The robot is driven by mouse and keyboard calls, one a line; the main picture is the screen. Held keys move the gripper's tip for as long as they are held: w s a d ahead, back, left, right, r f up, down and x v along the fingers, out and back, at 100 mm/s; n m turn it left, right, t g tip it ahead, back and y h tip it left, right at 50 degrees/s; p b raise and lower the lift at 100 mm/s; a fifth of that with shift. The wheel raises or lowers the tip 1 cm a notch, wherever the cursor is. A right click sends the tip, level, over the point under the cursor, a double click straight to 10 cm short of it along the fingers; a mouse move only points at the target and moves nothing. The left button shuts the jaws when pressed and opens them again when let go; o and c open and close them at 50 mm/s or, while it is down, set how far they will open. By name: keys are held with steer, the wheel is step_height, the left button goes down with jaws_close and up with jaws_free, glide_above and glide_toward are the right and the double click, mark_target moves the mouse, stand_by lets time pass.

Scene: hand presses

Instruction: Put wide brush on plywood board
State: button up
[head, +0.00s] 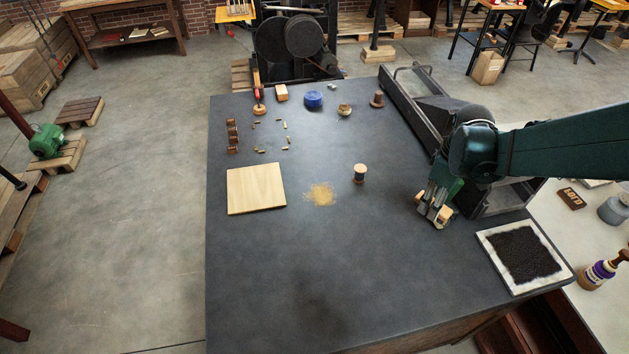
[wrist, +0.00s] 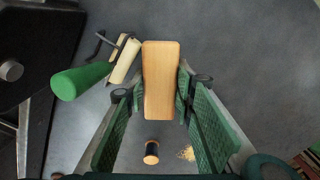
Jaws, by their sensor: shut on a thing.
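The wide brush (wrist: 160,75) shows in the wrist view as a pale wooden block; its bristles are hidden. My gripper (wrist: 161,97) is shut on its sides. In the head view my gripper (head: 434,207) is over the right of the dark table, and a tan end of the brush (head: 446,214) shows beside the fingers. I cannot tell how high it is held. The plywood board (head: 256,188), a pale square, lies flat on the left of the table, far from my gripper. Its top is bare.
A roller with a green handle (wrist: 83,80) lies close beside the brush. A thread spool (head: 360,174) and a sawdust patch (head: 320,194) sit between my gripper and the board. A black press (head: 425,108) stands behind, an ink slab (head: 484,237) at right. The table's front is clear.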

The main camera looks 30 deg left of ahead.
steer(key=a+n, duration=0.6)
steer(key=a, duration=2.4)
steer(key=s+a+n, duration=0.2)
steer(key=s+a, duration=0.3)
steer(key=a, duration=0.4)
steer(key=s+a+n, duration=0.2)
steer(key=s+a, duration=0.3)
steer(key=a, duration=0.4)
steer(key=s+a+n, duration=0.2)
steer(key=s+a, duration=0.2)
steer(key=a, duration=0.5)
steer(key=shift+s+a, duration=0.15)
steer(key=shift+s, duration=0.25)
glide_above(255, 186)
steer(key=shift+f, duration=3.1)
steer(key=shift+f, duration=0.15)
steer(key=shift+f, duration=1.7)
steer(key=shift+f, duration=0.2)
